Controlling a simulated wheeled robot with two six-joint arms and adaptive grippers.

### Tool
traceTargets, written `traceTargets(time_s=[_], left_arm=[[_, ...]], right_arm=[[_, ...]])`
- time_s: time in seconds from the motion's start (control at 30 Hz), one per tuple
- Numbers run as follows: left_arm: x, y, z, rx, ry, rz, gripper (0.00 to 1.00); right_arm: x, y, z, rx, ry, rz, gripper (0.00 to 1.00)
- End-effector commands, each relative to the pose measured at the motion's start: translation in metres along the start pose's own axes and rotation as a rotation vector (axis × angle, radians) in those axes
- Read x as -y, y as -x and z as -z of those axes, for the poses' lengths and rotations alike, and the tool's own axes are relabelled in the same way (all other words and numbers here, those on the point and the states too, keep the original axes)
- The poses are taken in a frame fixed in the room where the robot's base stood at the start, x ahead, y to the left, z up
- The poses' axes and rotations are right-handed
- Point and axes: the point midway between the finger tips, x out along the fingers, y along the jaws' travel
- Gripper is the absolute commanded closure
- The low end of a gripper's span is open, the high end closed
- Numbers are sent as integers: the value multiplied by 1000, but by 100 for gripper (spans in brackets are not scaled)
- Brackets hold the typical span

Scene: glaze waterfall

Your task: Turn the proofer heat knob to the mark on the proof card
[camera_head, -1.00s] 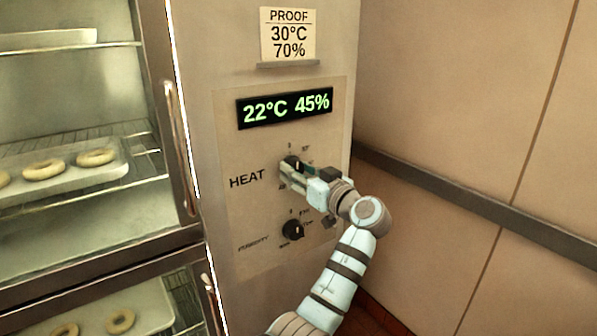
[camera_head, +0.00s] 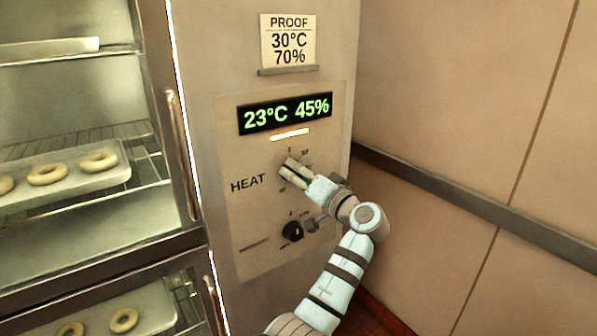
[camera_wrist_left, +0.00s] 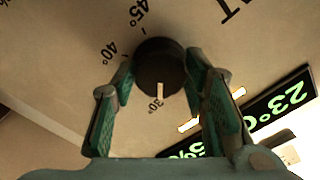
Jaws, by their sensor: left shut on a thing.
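The proof card (camera_head: 289,42) on the proofer front reads 30°C 70%. The display (camera_head: 285,113) below it reads 23°C 45%, with a lit bar (camera_head: 290,134) under it. My left gripper (camera_head: 290,172) is at the HEAT dial and covers most of it in the head view. In the left wrist view its fingers are shut on both sides of the dark heat knob (camera_wrist_left: 158,66). The knob's pale pointer is toward the 30° label (camera_wrist_left: 157,104); the 40° and 45° labels lie on its other side. My right gripper is not in view.
The black humidity knob (camera_head: 292,231) sits just below my left gripper. Left of the panel are the door handle (camera_head: 180,150) and a tray (camera_head: 85,180) of ring doughnuts behind it. A wall with a dark rail (camera_head: 440,196) stands to the right.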

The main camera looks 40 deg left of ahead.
Motion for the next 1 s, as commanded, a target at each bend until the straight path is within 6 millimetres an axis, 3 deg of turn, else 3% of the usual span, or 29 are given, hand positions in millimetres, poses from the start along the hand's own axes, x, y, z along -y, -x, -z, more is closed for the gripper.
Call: traceTargets(time_s=[0.73, 0.77, 0.8, 0.9, 1.0], left_arm=[[1, 0, 0, -1, -105, 2, 88], [1, 0, 0, -1, -105, 2, 57], [1, 0, 0, -1, -105, 2, 50], [0, 0, 0, -1, -104, 1, 38], [0, 0, 0, -1, -104, 1, 38]], right_arm=[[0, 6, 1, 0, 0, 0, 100], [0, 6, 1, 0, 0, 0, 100], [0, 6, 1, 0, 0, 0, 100], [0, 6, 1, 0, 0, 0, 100], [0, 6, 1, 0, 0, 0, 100]])
